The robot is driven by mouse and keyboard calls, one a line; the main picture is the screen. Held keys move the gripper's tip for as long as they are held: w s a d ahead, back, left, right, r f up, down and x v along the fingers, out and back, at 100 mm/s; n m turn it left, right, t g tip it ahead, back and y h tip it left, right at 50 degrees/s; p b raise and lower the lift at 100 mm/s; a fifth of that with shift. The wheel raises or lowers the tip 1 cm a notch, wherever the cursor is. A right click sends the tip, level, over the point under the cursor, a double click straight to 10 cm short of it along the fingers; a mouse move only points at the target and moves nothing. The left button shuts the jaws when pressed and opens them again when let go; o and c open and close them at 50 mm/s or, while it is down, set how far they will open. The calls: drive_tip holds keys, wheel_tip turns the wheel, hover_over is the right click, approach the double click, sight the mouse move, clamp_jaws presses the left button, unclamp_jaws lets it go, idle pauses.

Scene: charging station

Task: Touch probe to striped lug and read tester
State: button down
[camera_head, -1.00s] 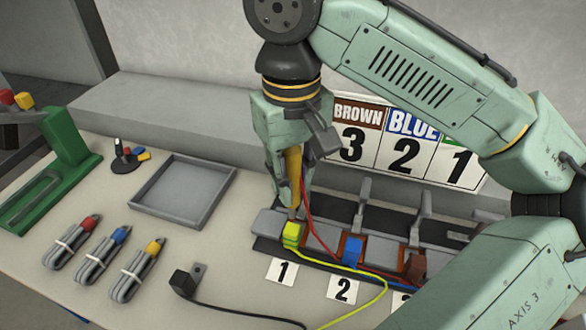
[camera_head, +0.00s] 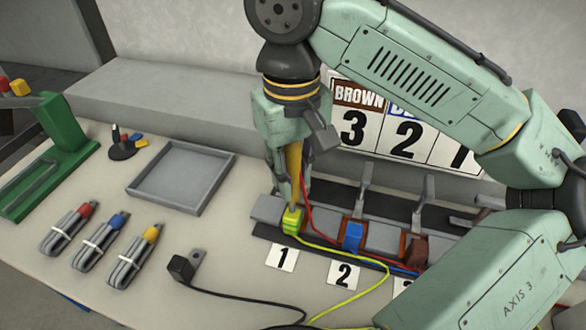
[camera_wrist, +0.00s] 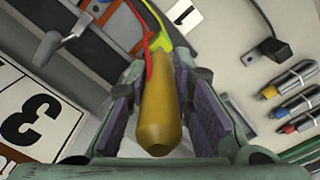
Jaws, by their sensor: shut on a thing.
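My gripper (camera_head: 291,180) points down and is shut on a probe with an ochre-yellow handle (camera_head: 294,163) and a red lead. The probe also fills the middle of the wrist view (camera_wrist: 158,110), between the two finger pads. Its lower end is at the yellow-green lug (camera_head: 292,224) beside the card marked 1. This is the only lug with a yellow-green look; its stripes are hard to make out. I cannot tell whether the tip touches it or hovers just above. In the wrist view the handle hides the tip. I cannot identify a tester display in either view.
A blue lug (camera_head: 353,236) and a brown lug (camera_head: 414,250) sit to the right, with upright grey levers behind. A wall sign (camera_head: 357,110) reads BROWN 3, then 2. An empty grey tray (camera_head: 205,186), bundled cables (camera_head: 129,257) and a green stand (camera_head: 68,140) are left.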

sight(293, 146)
drive_tip(key=shift+f, duration=0.5)
idle(1.2)
drive_tip(key=shift+r, duration=0.1)
wheel_tip(293, 146, up, 6)
drive_tip(key=p, duration=0.6)
